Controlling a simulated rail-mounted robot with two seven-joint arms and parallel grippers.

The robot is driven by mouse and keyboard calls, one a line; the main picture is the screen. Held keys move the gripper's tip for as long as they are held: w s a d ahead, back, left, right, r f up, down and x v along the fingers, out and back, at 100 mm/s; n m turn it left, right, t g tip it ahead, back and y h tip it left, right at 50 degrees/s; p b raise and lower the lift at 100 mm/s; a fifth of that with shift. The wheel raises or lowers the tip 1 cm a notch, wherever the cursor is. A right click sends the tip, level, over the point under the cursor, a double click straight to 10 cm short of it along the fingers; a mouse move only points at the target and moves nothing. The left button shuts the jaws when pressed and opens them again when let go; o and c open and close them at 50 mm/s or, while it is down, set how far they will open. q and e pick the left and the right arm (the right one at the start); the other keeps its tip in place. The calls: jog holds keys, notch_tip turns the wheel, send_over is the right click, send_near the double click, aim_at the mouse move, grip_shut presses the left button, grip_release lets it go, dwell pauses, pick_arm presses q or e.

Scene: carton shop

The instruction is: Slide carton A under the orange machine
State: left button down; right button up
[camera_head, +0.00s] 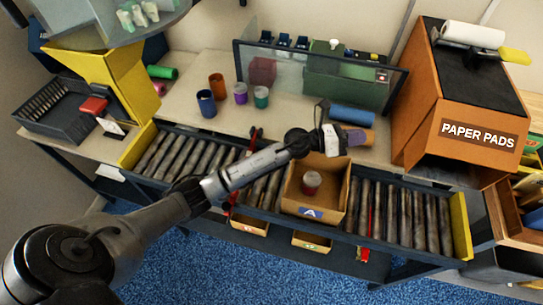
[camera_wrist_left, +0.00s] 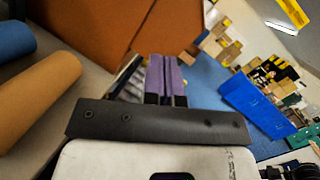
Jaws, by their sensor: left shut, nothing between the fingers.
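Carton A (camera_head: 337,214) is an open cardboard box with a blue "A" label on its front wall. It sits on the roller conveyor left of the orange machine, with a red-lidded jar (camera_head: 312,180) inside. The orange machine (camera_head: 452,88), marked "PAPER PADS", stands over the conveyor's right part. My left gripper (camera_head: 332,138) is above the carton's back edge, apart from the machine. Its purple fingers (camera_wrist_left: 166,78) are together and empty in the left wrist view, with the orange machine (camera_wrist_left: 85,35) beyond them. Carton A is not clear in that view. My right gripper is not in view.
Bare rollers (camera_head: 395,215) run from the carton to the yellow end plate (camera_head: 460,226). A blue roll (camera_head: 352,115) and a tan roll (camera_head: 358,137) lie behind the conveyor. Several coloured cups and a yellow machine (camera_head: 125,78) stand left. My left arm crosses the left rollers.

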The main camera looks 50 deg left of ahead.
pick_arm(q)
jog(key=s+d+f+m+g+h, duration=0.25)
jog(key=s+d+m+g, duration=0.2)
jog(key=m, duration=0.25)
jog(key=s+a+m+g+p, duration=0.1)
jog(key=s+a+p, duration=0.1)
jog(key=s+a, duration=0.5)
jog(key=s+a+p, duration=0.2)
jog(key=s+a, duration=0.1)
jog(key=a, duration=0.9)
notch_tip(320, 180, down, 10)
jog(key=d, duration=0.1)
jog(key=shift+m, duration=0.3)
jog(key=shift+w+d+r, duration=0.1)
